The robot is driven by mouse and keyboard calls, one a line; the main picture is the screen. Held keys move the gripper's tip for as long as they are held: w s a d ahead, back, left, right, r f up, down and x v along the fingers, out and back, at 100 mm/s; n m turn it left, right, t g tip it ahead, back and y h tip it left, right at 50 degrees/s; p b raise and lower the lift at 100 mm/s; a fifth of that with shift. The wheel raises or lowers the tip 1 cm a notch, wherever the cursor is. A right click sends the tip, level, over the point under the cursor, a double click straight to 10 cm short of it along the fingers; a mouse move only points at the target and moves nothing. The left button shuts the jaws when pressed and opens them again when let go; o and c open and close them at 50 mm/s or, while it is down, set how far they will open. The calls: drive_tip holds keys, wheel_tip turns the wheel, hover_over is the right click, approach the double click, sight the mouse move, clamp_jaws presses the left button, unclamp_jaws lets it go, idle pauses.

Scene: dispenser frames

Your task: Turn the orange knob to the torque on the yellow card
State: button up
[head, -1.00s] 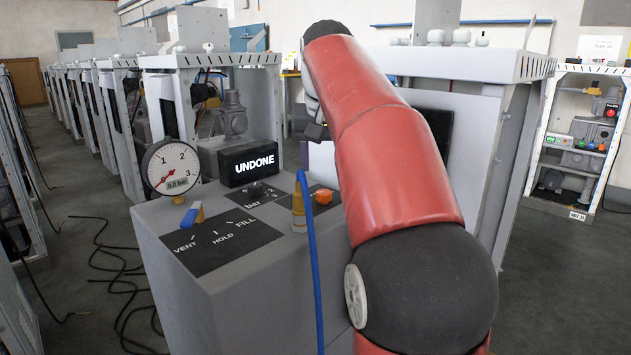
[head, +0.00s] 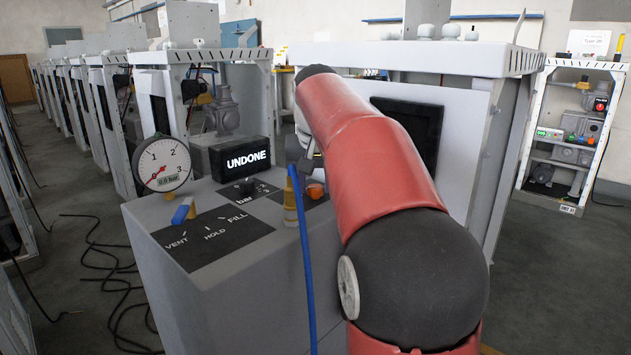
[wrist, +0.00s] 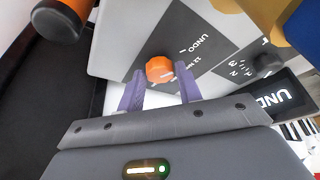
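The orange knob (head: 315,191) sits on a dark panel patch on top of the grey cabinet, just below my gripper (head: 314,166). In the wrist view the knob (wrist: 160,69) has a white mark, and printing that reads "UNDO" and what looks like "12 NM" lies around it. The two purple fingers of my gripper (wrist: 160,88) are apart, with the knob just beyond their tips and centred between them. I cannot tell whether they touch it. The display (head: 240,159) reads "UNDONE". I cannot make out a yellow card in either view.
A blue hose (head: 306,265) rises from the front to a yellow fitting (head: 290,207) close left of the knob. A black selector (head: 246,187), a blue-handled lever (head: 181,213) and a gauge (head: 161,165) are further left. An orange cylinder with a dark end (wrist: 62,18) is near my gripper.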

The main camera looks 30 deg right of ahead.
drive_tip(key=c, duration=0.5)
drive_tip(key=shift+c, duration=0.2)
drive_tip(key=shift+m, duration=0.4)
drive_tip(key=m, duration=0.1)
drive_tip(key=m+h, duration=0.1)
drive_tip(key=m, duration=0.1)
drive_tip(key=shift+w+a+g, duration=0.15)
drive_tip(key=shift+a+g, duration=0.05)
drive_tip(key=shift+g, duration=0.2)
drive_tip(key=m, duration=0.2)
drive_tip(key=m+g+h, duration=0.1)
drive_tip(key=m, duration=0.1)
drive_tip(key=shift+w+a+m+g, duration=0.1)
drive_tip(key=shift+w+m+g, duration=0.1)
drive_tip(key=shift+m+g, duration=0.1)
drive_tip(key=m+g, duration=0.1)
drive_tip(key=m, duration=0.3)
drive_tip(key=shift+w+g+h, duration=0.15)
drive_tip(key=shift+g+h, duration=0.15)
drive_tip(key=shift+g, duration=0.1)
drive_tip(key=shift+w+m+g, duration=0.1)
drive_tip(key=shift+m+g, duration=0.4)
drive_tip(key=shift+m, duration=1.1)
